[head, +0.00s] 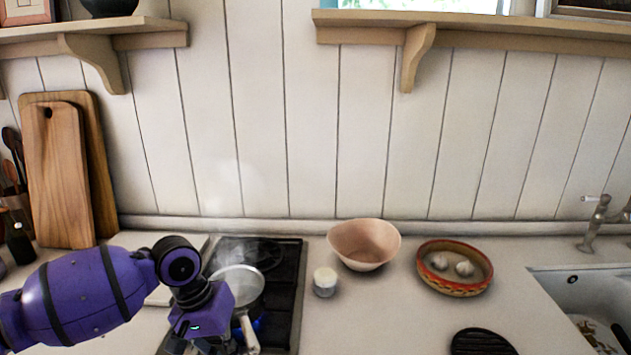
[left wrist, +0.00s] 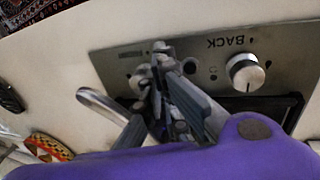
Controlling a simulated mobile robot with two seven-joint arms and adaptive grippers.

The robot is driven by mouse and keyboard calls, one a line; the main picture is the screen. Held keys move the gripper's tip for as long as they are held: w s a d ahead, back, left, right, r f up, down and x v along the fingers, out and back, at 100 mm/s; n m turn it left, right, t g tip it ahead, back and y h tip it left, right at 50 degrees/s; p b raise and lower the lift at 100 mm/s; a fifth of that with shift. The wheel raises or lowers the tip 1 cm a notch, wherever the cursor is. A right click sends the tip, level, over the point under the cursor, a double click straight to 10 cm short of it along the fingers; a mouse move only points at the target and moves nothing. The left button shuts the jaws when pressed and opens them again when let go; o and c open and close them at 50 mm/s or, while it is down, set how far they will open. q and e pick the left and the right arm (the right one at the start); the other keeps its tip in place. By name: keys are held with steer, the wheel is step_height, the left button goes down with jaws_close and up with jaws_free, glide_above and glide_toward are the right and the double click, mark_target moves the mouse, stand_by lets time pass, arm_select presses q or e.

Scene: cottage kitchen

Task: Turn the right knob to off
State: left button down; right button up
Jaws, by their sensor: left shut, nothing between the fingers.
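In the left wrist view a steel control panel (left wrist: 213,48) shows upside down, with a "BACK" label. A silver-white knob (left wrist: 245,72) sits below that label, at picture right. A second knob (left wrist: 139,76) at picture left is mostly hidden behind my left gripper (left wrist: 160,48). The gripper's fingers are shut with nothing between them and overlap that knob in the picture; I cannot tell whether they touch it. In the head view my left gripper hangs at the bottom edge in front of the stove (head: 285,300), its fingertips out of frame. My right gripper is not in view.
A steaming saucepan (head: 238,284) stands on the stove, its handle pointing forward beside my left wrist. Blue flame (head: 258,326) shows near it. A white candle-like jar (head: 325,282), a pink bowl (head: 364,244) and a patterned dish (head: 455,268) stand to the right.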

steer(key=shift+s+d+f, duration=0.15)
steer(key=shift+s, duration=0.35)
arm_select(q)
steer(key=shift+d, duration=0.15)
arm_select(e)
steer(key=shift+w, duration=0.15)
arm_select(q)
steer(key=shift+w+d, duration=0.15)
steer(key=shift+d, duration=0.15)
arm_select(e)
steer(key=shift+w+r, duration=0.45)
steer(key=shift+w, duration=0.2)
arm_select(q)
steer(key=shift+d, duration=0.1)
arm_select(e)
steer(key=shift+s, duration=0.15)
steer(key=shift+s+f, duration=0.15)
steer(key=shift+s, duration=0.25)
arm_select(q)
steer(key=shift+f, duration=0.1)
